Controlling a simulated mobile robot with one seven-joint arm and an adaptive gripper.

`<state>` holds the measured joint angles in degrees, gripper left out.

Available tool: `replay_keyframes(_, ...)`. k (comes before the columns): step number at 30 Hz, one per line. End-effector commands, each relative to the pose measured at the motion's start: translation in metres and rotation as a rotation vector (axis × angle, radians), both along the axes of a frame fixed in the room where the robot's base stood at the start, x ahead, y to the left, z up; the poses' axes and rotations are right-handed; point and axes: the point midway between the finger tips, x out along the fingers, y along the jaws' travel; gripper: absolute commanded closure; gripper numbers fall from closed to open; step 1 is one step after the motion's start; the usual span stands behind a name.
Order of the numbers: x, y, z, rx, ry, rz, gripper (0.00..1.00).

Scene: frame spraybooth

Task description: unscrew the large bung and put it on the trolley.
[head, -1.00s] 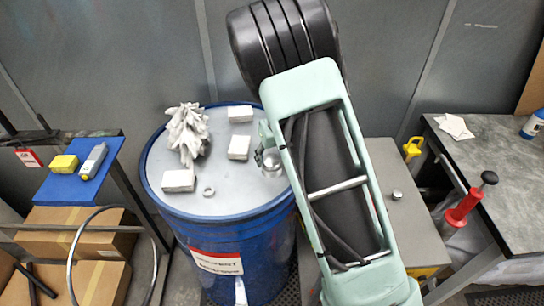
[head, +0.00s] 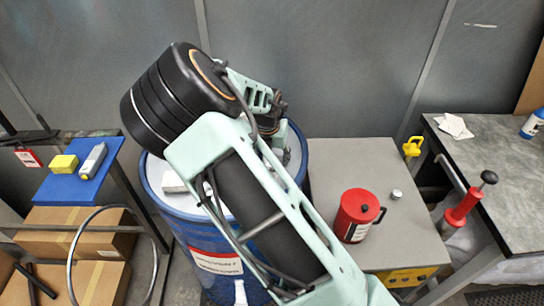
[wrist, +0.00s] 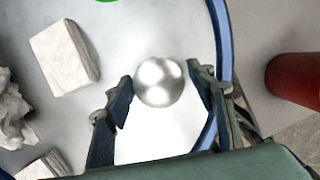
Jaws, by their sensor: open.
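The large bung (wrist: 161,82), a shiny silver round piece, shows in the wrist view on the pale lid of the blue drum (head: 213,262), close to its blue rim. My gripper (wrist: 160,90) is open, with one finger on each side of the bung. A gap shows beside each finger; I cannot tell the height between the fingertips and the lid. In the head view my arm hides the bung and most of the lid. A grey-topped unit (head: 350,160) stands right of the drum; I cannot tell whether it is the trolley.
White blocks (wrist: 65,55) and a crumpled white bundle (wrist: 12,115) lie on the lid. A red can (head: 357,215) and a small silver piece (head: 396,194) stand on the grey top. A blue-topped stand (head: 75,187) is at left, a workbench (head: 500,180) at right.

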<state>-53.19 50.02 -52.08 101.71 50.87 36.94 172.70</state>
Motion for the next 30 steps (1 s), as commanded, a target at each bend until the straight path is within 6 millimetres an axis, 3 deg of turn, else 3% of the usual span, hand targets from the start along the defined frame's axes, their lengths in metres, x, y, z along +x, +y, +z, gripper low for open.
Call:
replay_keyframes(15, -0.0010, -0.0055, -0.0025, -0.010, 0.004, -0.148, 0.49)
replay_keyframes(29, 0.0014, 0.0016, 0.0024, 0.002, -0.008, -0.165, 0.49)
replay_keyframes(30, 0.0014, 0.0015, 0.0024, 0.002, -0.008, -0.165, 0.53)
